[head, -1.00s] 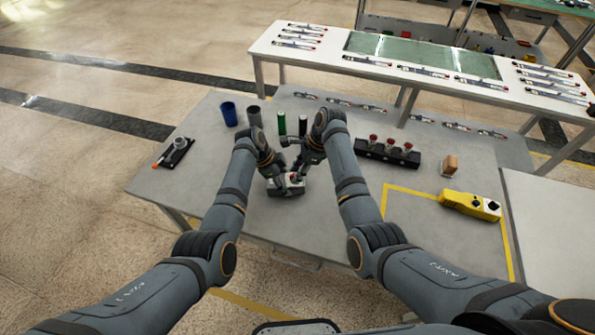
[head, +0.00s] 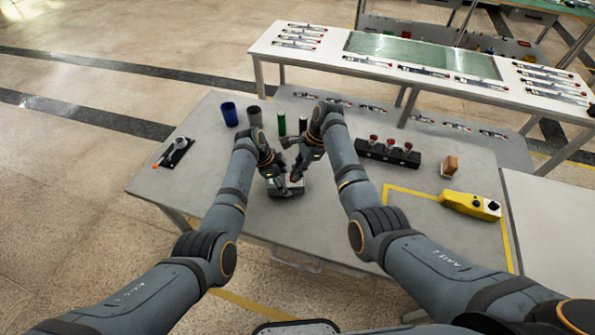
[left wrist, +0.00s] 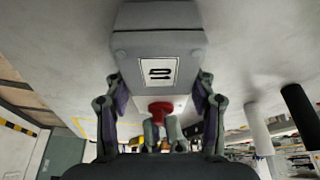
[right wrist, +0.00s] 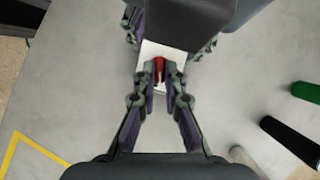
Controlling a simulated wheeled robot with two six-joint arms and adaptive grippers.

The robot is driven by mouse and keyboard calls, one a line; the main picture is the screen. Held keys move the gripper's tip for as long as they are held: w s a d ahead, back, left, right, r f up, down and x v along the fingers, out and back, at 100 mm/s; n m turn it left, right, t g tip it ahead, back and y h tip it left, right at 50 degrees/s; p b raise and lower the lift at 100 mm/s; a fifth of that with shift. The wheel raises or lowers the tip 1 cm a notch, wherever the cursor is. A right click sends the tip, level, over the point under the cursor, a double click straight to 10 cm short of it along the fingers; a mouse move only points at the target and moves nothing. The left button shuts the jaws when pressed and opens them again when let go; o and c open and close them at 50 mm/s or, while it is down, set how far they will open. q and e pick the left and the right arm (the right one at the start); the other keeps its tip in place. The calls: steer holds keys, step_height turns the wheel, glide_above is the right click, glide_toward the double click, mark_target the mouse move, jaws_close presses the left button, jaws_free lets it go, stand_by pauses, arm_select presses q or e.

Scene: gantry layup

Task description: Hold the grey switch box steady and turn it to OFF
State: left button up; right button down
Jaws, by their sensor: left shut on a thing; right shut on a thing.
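The grey switch box (head: 290,191) sits on the table in front of me. In the left wrist view the box (left wrist: 158,45) carries a white label with black marks (left wrist: 159,72) and a red knob (left wrist: 160,109). My left gripper (head: 272,179) is shut on the box, one finger on each side. My right gripper (head: 297,179) is shut on the red knob, which shows between its fingers in the right wrist view (right wrist: 159,70). The fingers hide part of the knob, and I cannot read the switch position.
Behind the box stand a blue cup (head: 229,114), a grey cup (head: 254,116), a green cylinder (head: 282,124) and a black one (head: 303,125). A black holder (head: 174,153) is left.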

steer(key=shift+w+n+g+h, duration=0.15)
steer(key=shift+n+g, duration=0.25)
steer(key=shift+n, duration=0.7)
steer(key=shift+w+n+g+h, duration=0.15)
steer(key=shift+n+g, duration=0.25)
steer(key=shift+n, duration=0.7)
steer(key=c, duration=1.4)
jaws_free()
steer(key=shift+a, duration=0.1)
steer(key=v, duration=1.2)
steer(key=shift+o, duration=0.3)
